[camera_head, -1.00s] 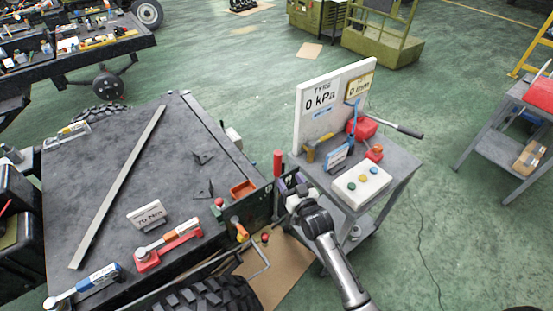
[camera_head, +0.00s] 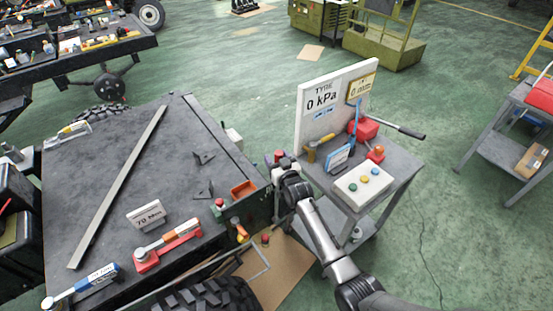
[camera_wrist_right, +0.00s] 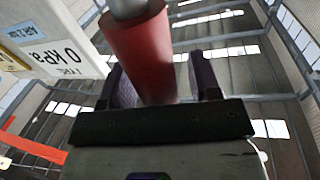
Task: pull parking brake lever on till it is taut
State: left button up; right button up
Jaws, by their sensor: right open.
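The parking brake lever has a red cylindrical grip (camera_head: 279,154), mostly hidden by my right gripper in the head view. It stands at the right edge of the dark chassis deck. In the right wrist view the red grip (camera_wrist_right: 138,52) fills the space between the two fingers, nearer the left finger, with a grey part at its top. My right gripper (camera_head: 284,161) is open around the grip. It also shows in the wrist view (camera_wrist_right: 162,82), where a gap is visible at the right finger; contact at the left finger cannot be told. My left gripper is not in view.
A grey cart (camera_head: 400,165) stands close right of my right gripper, carrying a white tyre gauge board (camera_head: 318,120) and a button box (camera_head: 362,184). Green floor is open beyond.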

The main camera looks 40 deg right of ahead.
jog(key=shift+c, duration=0.5)
grip_shut()
